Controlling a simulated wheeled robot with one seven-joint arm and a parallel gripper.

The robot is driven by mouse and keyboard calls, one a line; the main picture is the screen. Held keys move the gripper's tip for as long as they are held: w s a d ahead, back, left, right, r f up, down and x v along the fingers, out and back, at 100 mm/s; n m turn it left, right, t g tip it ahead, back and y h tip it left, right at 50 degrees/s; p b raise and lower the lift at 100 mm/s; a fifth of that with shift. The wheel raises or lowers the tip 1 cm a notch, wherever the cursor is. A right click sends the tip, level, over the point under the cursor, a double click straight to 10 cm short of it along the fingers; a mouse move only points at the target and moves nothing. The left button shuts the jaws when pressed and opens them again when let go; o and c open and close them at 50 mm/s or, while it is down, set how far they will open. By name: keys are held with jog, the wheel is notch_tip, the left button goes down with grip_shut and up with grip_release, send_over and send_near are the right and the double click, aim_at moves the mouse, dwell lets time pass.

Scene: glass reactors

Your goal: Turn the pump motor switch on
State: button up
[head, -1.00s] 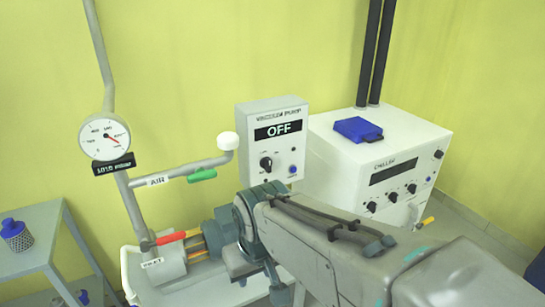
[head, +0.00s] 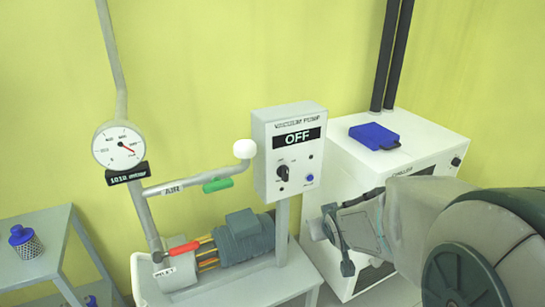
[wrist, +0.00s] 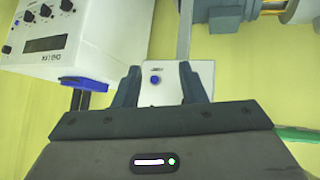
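The vacuum pump control box (head: 262,160) is a pale box on a post, and its display (head: 299,137) reads OFF. Its face has a black rotary knob (head: 283,173) and a blue button (head: 309,178). My gripper (head: 328,238) is right of and below the box in the head view, in front of the chiller. In the wrist view my gripper (wrist: 160,82) is open and empty. The box face (wrist: 175,72) and its blue button (wrist: 155,79) show between the fingers there, but the knob does not show.
The white chiller (head: 335,160) stands right of the box, with a blue object (head: 374,135) on top. The pump motor (head: 245,238), a red-handled valve (head: 184,248) and the green-handled AIR pipe (head: 218,185) are left. A grey side table (head: 50,265) stands far left.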

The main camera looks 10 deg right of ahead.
aim_at(287, 172)
jog(key=w+a+t+y+p, duration=0.1)
jog(key=w+t+y, duration=0.1)
jog(key=w, duration=0.4)
jog(key=w+a+n+t+y+p, duration=0.1)
jog(key=w+a+t+y, duration=0.1)
jog(key=w, duration=0.5)
jog(key=w+a+r+n+t+y+p, duration=0.1)
jog(key=w+a+t+y, duration=0.1)
jog(key=w, duration=0.5)
jog(key=shift+a+r+t+y, duration=0.15)
jog(key=shift+t+y, duration=0.1)
jog(key=shift+t, duration=0.3)
jog(key=shift+a+f+t+y, duration=0.1)
jog(key=shift+t+y, duration=0.15)
jog(key=shift+t, duration=0.3)
grip_shut()
